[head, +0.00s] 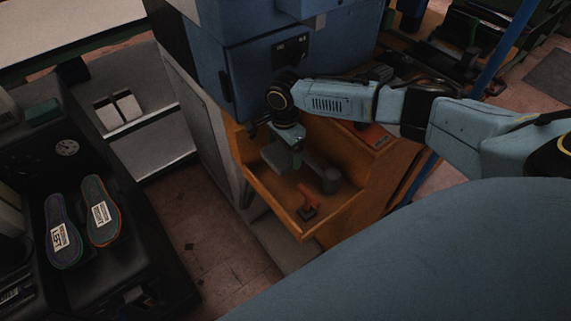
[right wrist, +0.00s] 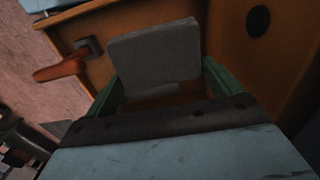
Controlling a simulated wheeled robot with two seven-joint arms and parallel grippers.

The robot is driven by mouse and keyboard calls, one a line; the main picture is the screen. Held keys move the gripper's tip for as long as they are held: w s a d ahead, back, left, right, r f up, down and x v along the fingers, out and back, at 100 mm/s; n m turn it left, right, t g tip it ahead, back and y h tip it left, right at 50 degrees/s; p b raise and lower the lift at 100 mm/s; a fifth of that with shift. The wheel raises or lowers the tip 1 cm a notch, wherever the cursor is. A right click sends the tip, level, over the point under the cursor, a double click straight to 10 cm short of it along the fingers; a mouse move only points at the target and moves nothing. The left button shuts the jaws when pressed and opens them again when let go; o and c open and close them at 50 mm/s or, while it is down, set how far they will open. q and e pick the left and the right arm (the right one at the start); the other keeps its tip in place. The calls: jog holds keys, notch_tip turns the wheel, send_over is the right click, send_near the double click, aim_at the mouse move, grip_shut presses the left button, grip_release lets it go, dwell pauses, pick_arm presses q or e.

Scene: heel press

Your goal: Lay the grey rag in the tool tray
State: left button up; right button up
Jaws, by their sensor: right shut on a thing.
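The tool tray (head: 262,186) is an orange-brown open shelf with a raised rim, below the blue machine in the head view. Its floor also shows in the right wrist view (right wrist: 190,98). My right gripper (head: 296,160) is over the tray, pointing down. It is shut on the grey rag (head: 274,157), which looks like a flat grey square. In the right wrist view the rag (right wrist: 155,55) stands out between the green fingers. I cannot tell whether its lower edge touches the tray floor. My left gripper is not in view.
An orange-handled tool (head: 307,199) lies near the tray's front, and a grey cylinder (head: 331,181) stands at its right. The blue machine (head: 285,52) rises close behind my right arm. Two insoles (head: 64,232) lie on a black surface at left.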

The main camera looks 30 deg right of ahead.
aim_at(284, 159)
notch_tip(284, 159, down, 5)
jog(key=shift+r+b, duration=0.1)
jog(key=shift+b, duration=0.45)
jog(key=shift+w+f, duration=0.1)
jog(key=shift+f, duration=0.4)
notch_tip(284, 159, down, 3)
jog(key=shift+f+b, duration=0.15)
jog(key=shift+b, duration=0.55)
jog(key=shift+f, duration=0.1)
jog(key=o, duration=0.6)
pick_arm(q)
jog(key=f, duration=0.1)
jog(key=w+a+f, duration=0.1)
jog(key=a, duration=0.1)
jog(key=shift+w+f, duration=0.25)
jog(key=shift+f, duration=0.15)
pick_arm(e)
jog(key=shift+o, duration=0.5)
